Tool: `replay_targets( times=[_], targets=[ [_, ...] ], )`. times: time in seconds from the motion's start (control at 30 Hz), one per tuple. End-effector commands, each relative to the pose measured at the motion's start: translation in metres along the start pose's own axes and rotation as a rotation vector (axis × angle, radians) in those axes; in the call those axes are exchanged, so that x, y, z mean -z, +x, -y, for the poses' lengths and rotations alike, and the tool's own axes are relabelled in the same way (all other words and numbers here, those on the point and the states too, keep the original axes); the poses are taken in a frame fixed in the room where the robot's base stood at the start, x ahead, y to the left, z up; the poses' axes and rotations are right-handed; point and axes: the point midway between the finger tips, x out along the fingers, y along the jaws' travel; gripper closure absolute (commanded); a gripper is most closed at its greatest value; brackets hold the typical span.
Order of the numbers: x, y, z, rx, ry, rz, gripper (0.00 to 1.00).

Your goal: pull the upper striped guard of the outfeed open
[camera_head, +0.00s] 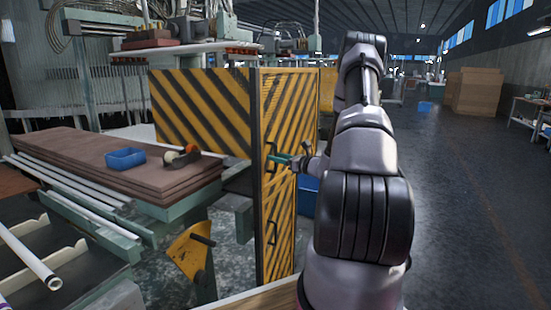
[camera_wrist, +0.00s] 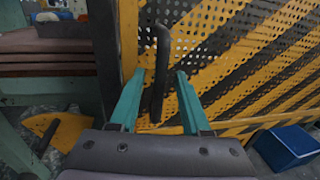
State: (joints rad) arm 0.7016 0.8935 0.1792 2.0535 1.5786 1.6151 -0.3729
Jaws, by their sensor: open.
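The upper striped guard (camera_head: 290,110) is a perforated yellow and black panel, upright at the corner of the outfeed. It fills much of the wrist view (camera_wrist: 235,60). Its black bar handle (camera_wrist: 162,50) stands out from the panel near its left edge; the handle also shows in the head view (camera_head: 271,157). My gripper (camera_head: 279,159) reaches the handle from the right. In the wrist view my gripper (camera_wrist: 158,76) has its teal fingers open, one on each side of the handle, with visible gaps. A lower handle (camera_head: 272,233) sits further down the striped front.
A solid striped panel (camera_head: 200,110) adjoins on the left. A blue bin (camera_wrist: 288,147) is on the floor to the right. Stacked brown boards (camera_head: 100,165) lie on the left. The aisle (camera_head: 450,190) on the right is clear.

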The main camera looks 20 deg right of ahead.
Motion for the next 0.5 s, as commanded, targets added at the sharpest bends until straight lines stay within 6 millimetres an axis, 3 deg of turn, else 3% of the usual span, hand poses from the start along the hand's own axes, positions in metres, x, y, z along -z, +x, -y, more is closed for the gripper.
replay_targets(
  times=[0.37, 0.5],
  targets=[
    [0.0001, 0.0070, 0.0001, 0.000, 0.000, -0.001, 0.53],
    [0.0001, 0.0069, 0.0001, 0.000, 0.000, -0.001, 1.00]
  ],
)
